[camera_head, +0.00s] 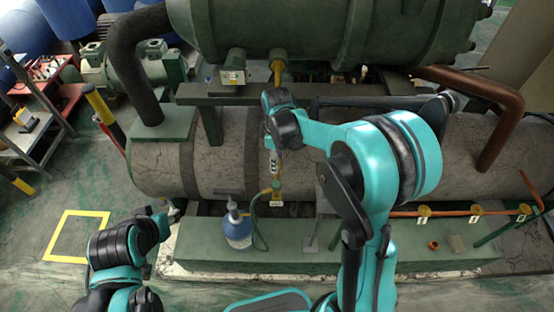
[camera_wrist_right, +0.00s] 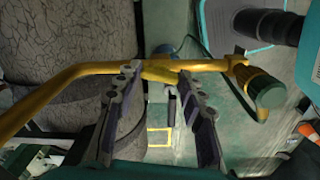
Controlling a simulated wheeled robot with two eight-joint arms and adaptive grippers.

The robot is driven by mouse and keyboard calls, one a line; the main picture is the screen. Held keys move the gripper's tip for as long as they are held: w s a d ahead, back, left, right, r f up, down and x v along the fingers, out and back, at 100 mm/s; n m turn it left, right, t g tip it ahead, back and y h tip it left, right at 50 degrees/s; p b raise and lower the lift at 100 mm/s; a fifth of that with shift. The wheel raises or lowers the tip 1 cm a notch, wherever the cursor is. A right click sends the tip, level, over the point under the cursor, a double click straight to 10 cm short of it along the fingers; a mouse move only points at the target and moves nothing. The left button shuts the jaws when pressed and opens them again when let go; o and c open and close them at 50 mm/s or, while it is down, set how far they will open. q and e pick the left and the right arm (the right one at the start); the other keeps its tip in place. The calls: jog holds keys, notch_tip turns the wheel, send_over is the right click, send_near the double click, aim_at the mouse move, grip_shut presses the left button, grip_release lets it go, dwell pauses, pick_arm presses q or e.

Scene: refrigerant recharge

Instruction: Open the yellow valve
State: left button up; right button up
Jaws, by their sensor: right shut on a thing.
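The yellow valve handle (camera_wrist_right: 160,75) lies between the fingertips of my right gripper (camera_wrist_right: 157,72) in the right wrist view, against a yellow pipe (camera_wrist_right: 60,76). The fingers are spread around the handle and hold it. In the head view the yellow pipe (camera_head: 278,66) drops from the green upper tank. There my right gripper (camera_head: 269,138) is in front of the pipe and its wrist hides the handle. A lower yellow fitting (camera_head: 277,194) shows beneath. My left gripper (camera_head: 173,211) is low at the left, away from the pipe; its jaws are too small to read.
A blue bottle (camera_head: 238,230) with a hose stands on the green base ledge (camera_head: 350,258). A cracked grey cylinder (camera_head: 165,160) lies behind. Copper pipes (camera_head: 497,120) are at the right. Floor at the left, by a yellow square (camera_head: 78,212), is clear.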

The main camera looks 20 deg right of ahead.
jog(key=o, duration=1.2)
jog(key=shift+c, duration=0.2)
notch_tip(320, 180, up, 12)
jog(key=s+d+f+m+t+b, duration=0.1)
jog(key=s+f+m+t+b, duration=0.2)
jog(key=s, duration=0.5)
jog(key=s+d+f+m+t+b, duration=0.1)
jog(key=s+f+m+t+b, duration=0.3)
jog(key=s+m, duration=0.5)
notch_tip(320, 180, down, 4)
jog(key=shift+d+r+b, duration=0.1)
jog(key=shift+d+b, duration=0.3)
jog(key=shift+b, duration=0.8)
